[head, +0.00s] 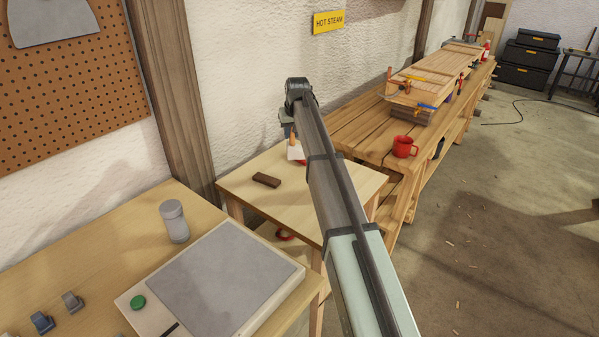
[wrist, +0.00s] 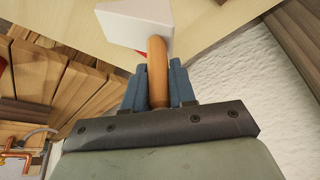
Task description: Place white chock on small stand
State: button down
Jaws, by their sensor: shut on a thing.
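The white chock (head: 294,153) is a pale block with an orange-brown wooden handle. It shows over the back part of the small stand (head: 245,189), a low light-wood table. In the wrist view the chock (wrist: 132,24) lies beyond my fingertips, with the stand's top (wrist: 205,20) behind it. My gripper (wrist: 158,85) has its blue fingers shut on the chock's handle. In the head view my gripper (head: 291,124) is partly hidden by my arm. I cannot tell whether the chock's underside touches the stand.
A dark brown block (head: 266,180) lies on the stand, left of the chock. Something red (wrist: 142,53) shows partly behind the chock. A long workbench (head: 350,128) with a red mug (head: 404,147) stands to the right. The stand's front area is clear.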

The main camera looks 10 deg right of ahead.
aim_at(292, 154)
jog(key=shift+f, duration=4.8)
jog(key=c, duration=0.9)
grip_release()
jog(key=shift+f, duration=0.1)
jog(key=v, duration=1.2)
jog(key=shift+d, duration=0.1)
